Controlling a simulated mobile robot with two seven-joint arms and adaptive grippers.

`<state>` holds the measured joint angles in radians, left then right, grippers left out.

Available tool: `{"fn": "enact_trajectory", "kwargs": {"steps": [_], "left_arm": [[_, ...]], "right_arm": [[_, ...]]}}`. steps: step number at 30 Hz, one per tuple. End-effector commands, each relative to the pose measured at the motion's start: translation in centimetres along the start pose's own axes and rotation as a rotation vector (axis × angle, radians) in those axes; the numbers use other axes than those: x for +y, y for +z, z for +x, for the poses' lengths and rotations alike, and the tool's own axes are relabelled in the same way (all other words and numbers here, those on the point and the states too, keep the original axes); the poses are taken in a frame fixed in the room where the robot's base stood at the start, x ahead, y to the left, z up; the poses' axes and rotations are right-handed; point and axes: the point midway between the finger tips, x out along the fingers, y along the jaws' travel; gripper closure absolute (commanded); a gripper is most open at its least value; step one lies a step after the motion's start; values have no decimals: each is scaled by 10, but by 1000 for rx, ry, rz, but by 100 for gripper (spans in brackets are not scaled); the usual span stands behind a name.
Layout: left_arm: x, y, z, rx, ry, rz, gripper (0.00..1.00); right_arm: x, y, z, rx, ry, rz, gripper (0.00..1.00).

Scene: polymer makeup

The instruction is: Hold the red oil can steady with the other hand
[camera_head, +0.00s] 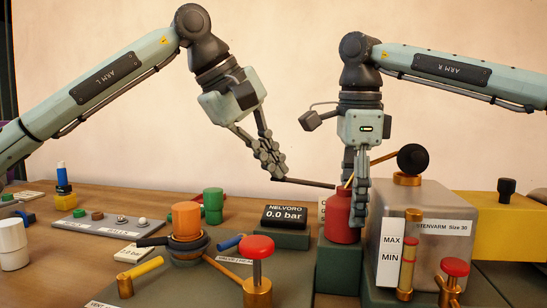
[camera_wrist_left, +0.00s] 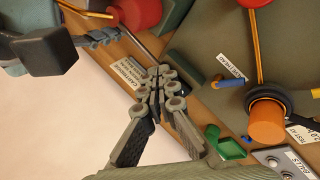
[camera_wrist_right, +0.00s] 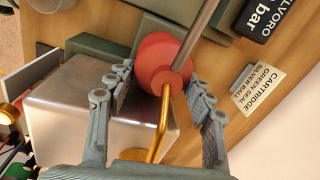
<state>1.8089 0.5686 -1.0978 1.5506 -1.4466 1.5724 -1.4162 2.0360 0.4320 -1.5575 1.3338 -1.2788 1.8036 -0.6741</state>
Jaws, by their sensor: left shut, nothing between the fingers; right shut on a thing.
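The red oil can (camera_head: 337,222) stands upright on a dark green block (camera_head: 338,265), left of the metal tank. My right gripper (camera_head: 354,200) reaches down from above and is shut on the can. In the right wrist view its fingers flank the can (camera_wrist_right: 160,55), with a golden spout and a grey rod across it. My left gripper (camera_head: 277,172) is up and left of the can, fingers closed together. The thin dark rod (camera_head: 308,183) runs from near its tips toward the can; the left wrist view also shows the rod (camera_wrist_left: 140,45). Whether the tips touch it is unclear.
The metal tank (camera_head: 452,215) with a MAX/MIN gauge stands close right of the can. A pressure display (camera_head: 284,216) reads 0.0 bar to the left. An orange cup (camera_head: 186,218) and a red-knobbed valve (camera_head: 257,248) stand front left. The wall behind is clear.

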Motion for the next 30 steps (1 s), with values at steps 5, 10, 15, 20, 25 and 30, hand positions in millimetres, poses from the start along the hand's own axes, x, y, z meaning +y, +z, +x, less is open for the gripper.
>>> {"fn": "enact_trajectory", "kwargs": {"steps": [5, 10, 15, 20, 25, 30], "left_arm": [[10, 0, -13, 1, 1, 1, 100], [19, 0, -28, 1, 1, 0, 100], [29, 0, -42, 0, 1, 0, 100], [36, 0, -53, 0, 0, 1, 100], [39, 0, -57, 1, -1, 0, 100], [39, 0, -57, 0, 0, 0, 100]], "right_arm": [[0, 0, 1, -1, 0, 0, 85], [0, 0, 1, -1, 0, 0, 85], [0, 0, 1, 0, 0, 0, 85], [0, 0, 1, 0, 0, 0, 85], [0, 0, 1, 0, 0, 0, 85], [0, 0, 1, 0, 0, 0, 85]]}}
